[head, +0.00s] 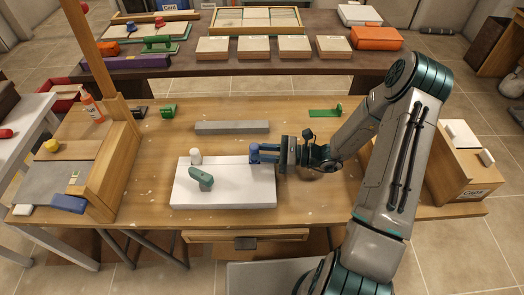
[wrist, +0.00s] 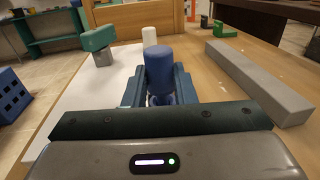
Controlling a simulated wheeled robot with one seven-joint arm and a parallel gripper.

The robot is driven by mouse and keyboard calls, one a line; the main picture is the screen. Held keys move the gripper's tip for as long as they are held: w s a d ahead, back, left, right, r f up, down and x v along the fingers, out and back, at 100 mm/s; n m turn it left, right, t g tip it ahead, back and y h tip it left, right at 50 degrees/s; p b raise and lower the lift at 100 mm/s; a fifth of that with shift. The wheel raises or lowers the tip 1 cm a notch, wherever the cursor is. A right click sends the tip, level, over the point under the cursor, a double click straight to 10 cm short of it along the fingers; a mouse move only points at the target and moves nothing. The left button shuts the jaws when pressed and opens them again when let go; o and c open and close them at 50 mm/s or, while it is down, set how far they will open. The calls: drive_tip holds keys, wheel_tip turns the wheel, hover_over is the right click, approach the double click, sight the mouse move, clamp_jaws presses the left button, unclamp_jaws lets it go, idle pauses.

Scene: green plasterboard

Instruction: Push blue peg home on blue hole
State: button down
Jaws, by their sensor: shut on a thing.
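The blue peg (head: 255,152) is upright at the right back corner of the white board (head: 225,198). It also shows in the wrist view (wrist: 159,70), between the fingers. My gripper (head: 261,153) reaches in from the right and is shut on the blue peg. The blue hole is not visible; the peg's lower end is hidden by the fingers in the wrist view. I cannot tell how deep the peg sits.
A white peg (head: 195,157) stands on the board's back edge, and a green handled piece (head: 201,179) is on the board near its left. A grey bar (head: 232,127) lies behind the board. A wooden box (head: 112,165) stands at the left. The bench behind the bar is mostly clear.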

drive_tip(key=shift+f+b, duration=0.6)
drive_tip(key=shift+f, duration=0.3)
drive_tip(key=c, duration=1.1)
unclamp_jaws()
drive_tip(key=shift+r, duration=0.55)
drive_tip(key=r, duration=0.1)
drive_tip(key=d+r, duration=0.1)
drive_tip(key=r, duration=0.1)
drive_tip(key=shift+r, duration=0.3)
drive_tip(key=s+d+r, duration=0.1)
drive_tip(key=d+r, duration=0.1)
drive_tip(key=d, duration=0.1)
drive_tip(key=s+d+r, duration=0.1)
drive_tip(key=d+r, duration=0.1)
drive_tip(key=d, duration=0.1)
drive_tip(key=s+d+r, duration=0.1)
drive_tip(key=d+r, duration=0.1)
drive_tip(key=d, duration=0.2)
drive_tip(key=shift+s+d+r, duration=0.1)
drive_tip(key=shift+s+r, duration=0.1)
